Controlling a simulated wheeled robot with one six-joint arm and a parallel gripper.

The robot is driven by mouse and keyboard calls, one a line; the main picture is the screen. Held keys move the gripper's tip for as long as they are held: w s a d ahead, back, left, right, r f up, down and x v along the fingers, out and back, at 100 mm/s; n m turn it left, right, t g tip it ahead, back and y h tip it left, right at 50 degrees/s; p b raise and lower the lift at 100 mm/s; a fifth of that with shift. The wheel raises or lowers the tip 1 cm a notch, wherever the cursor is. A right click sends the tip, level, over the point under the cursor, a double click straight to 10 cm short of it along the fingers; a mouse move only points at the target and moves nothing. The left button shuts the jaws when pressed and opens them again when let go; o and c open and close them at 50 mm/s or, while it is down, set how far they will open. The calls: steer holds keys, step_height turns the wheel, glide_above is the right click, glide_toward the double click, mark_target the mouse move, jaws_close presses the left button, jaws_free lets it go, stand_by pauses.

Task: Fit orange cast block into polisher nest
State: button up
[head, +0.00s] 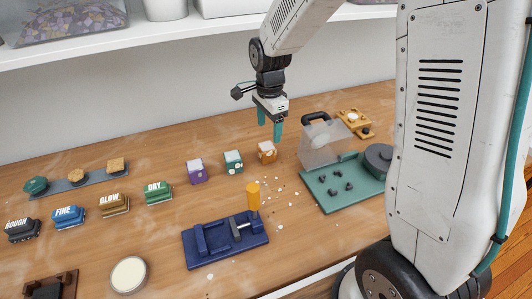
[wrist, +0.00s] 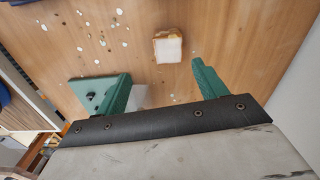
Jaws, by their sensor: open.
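The orange cast block (head: 267,152), with pale patches, sits on the wooden bench at the right end of a row of blocks. In the wrist view the block (wrist: 168,47) shows a whitish top with an orange-brown edge. My gripper (head: 269,130) is above and close to it, pointing down. In the wrist view my open gripper (wrist: 163,70) has two green fingers apart, with the block just beyond the tips, roughly centred and not between them. A green base (head: 330,198) with several dark pegs and a grey disc (head: 380,157) stands to the right; I cannot tell which part is the nest.
A teal block (head: 233,162) and purple block (head: 197,171) stand left of the orange one. A clear cover (head: 325,145) with a dark handle stands by the green base. A blue vise (head: 225,240), an orange cylinder (head: 253,196) and scattered pale chips lie in front.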

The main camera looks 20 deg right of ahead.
mark_target(267, 146)
steer(key=shift+w+a+f+m, duration=0.1)
steer(key=shift+w+f+m, duration=0.2)
steer(key=shift+f, duration=0.25)
steer(key=shift+w+a+f+m, duration=0.1)
steer(key=shift+w+f+m, duration=0.1)
steer(key=shift+w+f, duration=0.25)
step_height(267, 146, down, 8)
steer(key=shift+d+r, duration=0.1)
steer(key=shift+d, duration=0.05)
steer(key=c, duration=1.1)
